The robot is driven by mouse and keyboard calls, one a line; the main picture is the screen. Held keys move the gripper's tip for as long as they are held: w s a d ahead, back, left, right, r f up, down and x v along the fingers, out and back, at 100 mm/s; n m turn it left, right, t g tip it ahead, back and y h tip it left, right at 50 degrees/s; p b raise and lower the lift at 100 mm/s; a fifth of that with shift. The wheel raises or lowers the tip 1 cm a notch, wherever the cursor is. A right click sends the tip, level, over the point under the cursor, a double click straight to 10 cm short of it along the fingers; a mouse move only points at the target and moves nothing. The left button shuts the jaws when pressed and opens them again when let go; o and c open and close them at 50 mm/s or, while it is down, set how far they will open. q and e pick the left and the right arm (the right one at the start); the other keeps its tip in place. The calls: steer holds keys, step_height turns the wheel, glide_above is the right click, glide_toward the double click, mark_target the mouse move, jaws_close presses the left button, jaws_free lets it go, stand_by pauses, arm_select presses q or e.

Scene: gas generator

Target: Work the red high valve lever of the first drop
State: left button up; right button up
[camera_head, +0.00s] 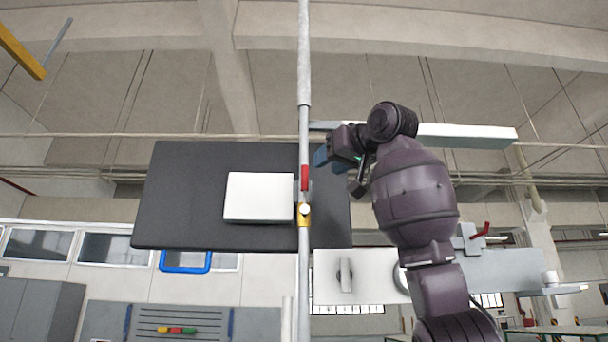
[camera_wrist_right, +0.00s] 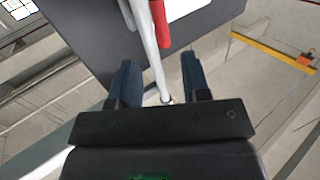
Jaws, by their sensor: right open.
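The red valve lever (camera_head: 304,178) stands upright along a thin grey vertical pipe (camera_head: 304,270), just above a yellow valve body (camera_head: 304,214). My right gripper (camera_head: 322,156) is to the right of the pipe, close to it and slightly above the lever. In the right wrist view, my right gripper (camera_wrist_right: 158,62) is open, with its two blue fingers apart. The pipe (camera_wrist_right: 144,40) runs into the gap between them in that picture. The red lever (camera_wrist_right: 159,22) shows just past the fingertips, and nothing is gripped. I cannot tell if a finger touches the pipe. My left gripper is out of view.
A dark panel (camera_head: 185,190) with a white box (camera_head: 259,196) is behind the pipe. Another red lever (camera_head: 481,230) is farther right. The space left of the pipe looks clear.

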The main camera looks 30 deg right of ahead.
mark_target(307, 175)
steer(key=w+p, duration=0.1)
steer(key=w, duration=0.2)
steer(key=w+p, duration=0.1)
steer(key=w, duration=0.5)
steer(key=shift+a+p, duration=0.3)
steer(key=shift+p, duration=0.1)
jaws_close()
